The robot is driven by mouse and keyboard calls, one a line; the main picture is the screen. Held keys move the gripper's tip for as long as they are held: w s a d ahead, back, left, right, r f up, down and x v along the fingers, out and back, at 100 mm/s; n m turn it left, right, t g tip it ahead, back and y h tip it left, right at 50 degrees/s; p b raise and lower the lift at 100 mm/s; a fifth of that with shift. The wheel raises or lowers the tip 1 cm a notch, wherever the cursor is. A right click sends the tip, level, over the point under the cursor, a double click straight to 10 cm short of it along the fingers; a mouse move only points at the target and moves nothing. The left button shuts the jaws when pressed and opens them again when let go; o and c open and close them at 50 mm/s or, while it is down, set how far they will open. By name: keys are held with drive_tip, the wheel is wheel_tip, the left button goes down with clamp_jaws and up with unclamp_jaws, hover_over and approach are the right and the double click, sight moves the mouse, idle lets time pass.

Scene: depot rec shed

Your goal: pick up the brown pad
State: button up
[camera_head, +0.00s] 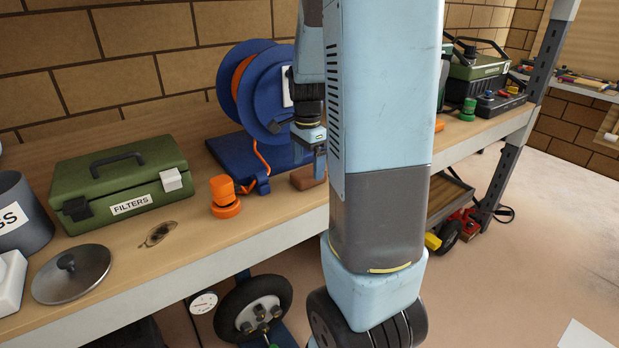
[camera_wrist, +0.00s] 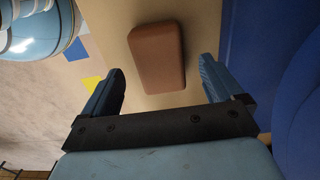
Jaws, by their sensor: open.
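The brown pad (camera_wrist: 157,58) is a small block with rounded edges lying on the wooden shelf top. In the wrist view it lies just beyond the fingertips and roughly between their lines. In the head view only part of the brown pad (camera_head: 304,177) shows, beside my arm and in front of the blue reel's base. My gripper (camera_wrist: 160,85) is open, with its two blue fingers spread apart and nothing between them. In the head view my gripper (camera_head: 320,165) is just above the pad, partly hidden by my arm.
A blue cable reel (camera_head: 262,90) on a blue base stands right behind the pad. An orange knob-shaped object (camera_head: 224,196), a green filters box (camera_head: 120,184) and a metal lid (camera_head: 72,274) are to the left. The shelf's front edge (camera_head: 200,270) is close to the pad.

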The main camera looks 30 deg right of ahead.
sight(308, 171)
drive_tip(key=shift+d+f, duration=0.1)
drive_tip(key=shift+f, duration=1.65)
drive_tip(key=shift+c, duration=0.3)
drive_tip(key=c, duration=1)
drive_tip(key=shift+r, duration=0.15)
